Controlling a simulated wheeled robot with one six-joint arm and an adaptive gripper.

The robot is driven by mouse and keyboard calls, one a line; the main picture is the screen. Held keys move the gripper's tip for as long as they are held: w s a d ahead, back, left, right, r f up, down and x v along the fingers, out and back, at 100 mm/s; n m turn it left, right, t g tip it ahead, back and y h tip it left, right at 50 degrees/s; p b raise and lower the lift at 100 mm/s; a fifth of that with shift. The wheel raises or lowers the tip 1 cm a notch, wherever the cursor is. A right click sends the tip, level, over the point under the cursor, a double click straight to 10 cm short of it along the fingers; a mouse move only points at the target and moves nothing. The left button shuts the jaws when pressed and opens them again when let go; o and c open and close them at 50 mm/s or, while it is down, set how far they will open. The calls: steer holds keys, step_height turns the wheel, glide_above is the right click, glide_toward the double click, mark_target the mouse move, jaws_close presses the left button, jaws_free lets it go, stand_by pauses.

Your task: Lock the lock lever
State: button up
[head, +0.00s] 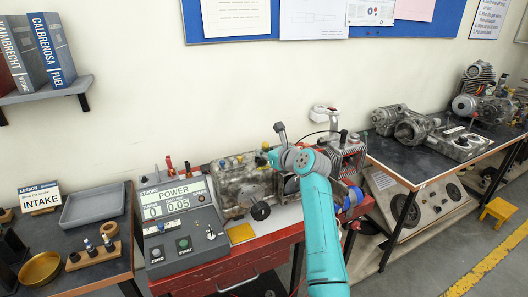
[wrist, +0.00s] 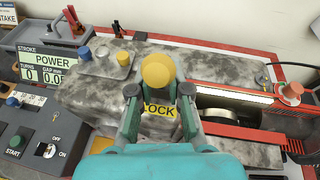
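The lock lever (wrist: 158,70) shows in the wrist view as a round yellow knob on a grey stalk. A yellow label reading "LOCK" (wrist: 160,111) is just below it in the picture. My gripper (wrist: 160,91) is open, with one finger on each side of the lever. A gap seems to show between the knob and each finger; I cannot tell whether either touches. The lever stands on a grey, stained engine block (wrist: 90,100). In the head view my gripper (head: 278,158) is over this block (head: 240,185), and my arm hides part of it.
A control box (head: 180,225) with a "POWER" display stands left of the block. A small plate with blue, grey and yellow knobs (wrist: 123,58) lies near the lever. A red frame with an orange-capped post (wrist: 290,93) is at right. Engine parts (head: 405,125) fill another bench.

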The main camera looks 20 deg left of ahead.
steer(key=shift+o, duration=0.6)
steer(key=shift+d+r, duration=0.1)
steer(key=v, duration=1.1)
steer(key=shift+s+d, duration=0.25)
steer(key=shift+d, duration=0.05)
steer(key=shift+r, duration=0.1)
